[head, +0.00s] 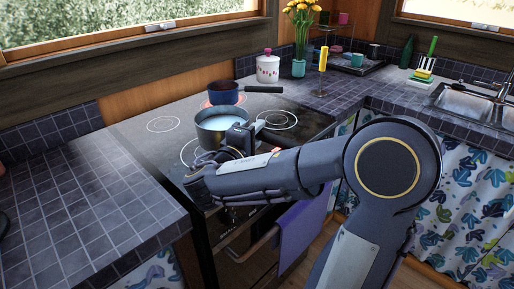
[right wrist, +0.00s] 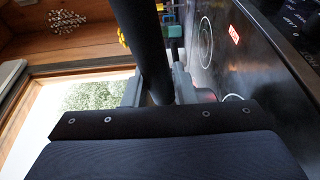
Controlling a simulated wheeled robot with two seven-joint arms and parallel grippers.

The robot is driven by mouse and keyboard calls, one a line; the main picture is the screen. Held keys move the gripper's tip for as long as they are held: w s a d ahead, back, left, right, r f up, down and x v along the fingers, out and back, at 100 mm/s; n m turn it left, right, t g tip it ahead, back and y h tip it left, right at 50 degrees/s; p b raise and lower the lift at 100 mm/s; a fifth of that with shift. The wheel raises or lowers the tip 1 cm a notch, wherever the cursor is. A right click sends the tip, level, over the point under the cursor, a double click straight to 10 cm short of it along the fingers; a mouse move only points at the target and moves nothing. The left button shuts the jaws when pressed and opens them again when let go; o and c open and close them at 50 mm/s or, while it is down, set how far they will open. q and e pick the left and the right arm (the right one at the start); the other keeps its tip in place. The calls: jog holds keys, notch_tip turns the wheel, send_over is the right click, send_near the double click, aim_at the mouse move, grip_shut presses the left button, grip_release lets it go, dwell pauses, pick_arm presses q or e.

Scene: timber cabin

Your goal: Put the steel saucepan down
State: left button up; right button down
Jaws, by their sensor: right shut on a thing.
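The steel saucepan (head: 208,136), with a pale bluish inside, is over the front left part of the black cooktop (head: 152,142). It looks level; I cannot tell whether its base touches the glass. My right gripper (head: 241,139) is at the pan's near right side, shut on its dark handle. In the right wrist view the handle (right wrist: 143,45) runs between the two fingers of the gripper (right wrist: 158,92). My arm hides part of the pan's near side and the cooktop's front. My left gripper is not in view.
A dark blue pan (head: 222,93) stands close behind on a red-glowing burner, its handle pointing right. Burner rings at left (head: 163,124) and right (head: 277,119) are bare. A white canister (head: 268,69) stands behind.

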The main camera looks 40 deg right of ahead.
jog(key=shift+w+d+f, duration=0.25)
jog(key=shift+w+f, duration=0.05)
jog(key=f, duration=0.3)
jog(key=shift+w+d+b, duration=0.25)
jog(key=shift+d+b, duration=0.05)
jog(key=shift+f, duration=0.45)
jog(key=shift+f, duration=0.1)
jog(key=c, duration=1.2)
grip_release()
jog(key=shift+f, duration=0.1)
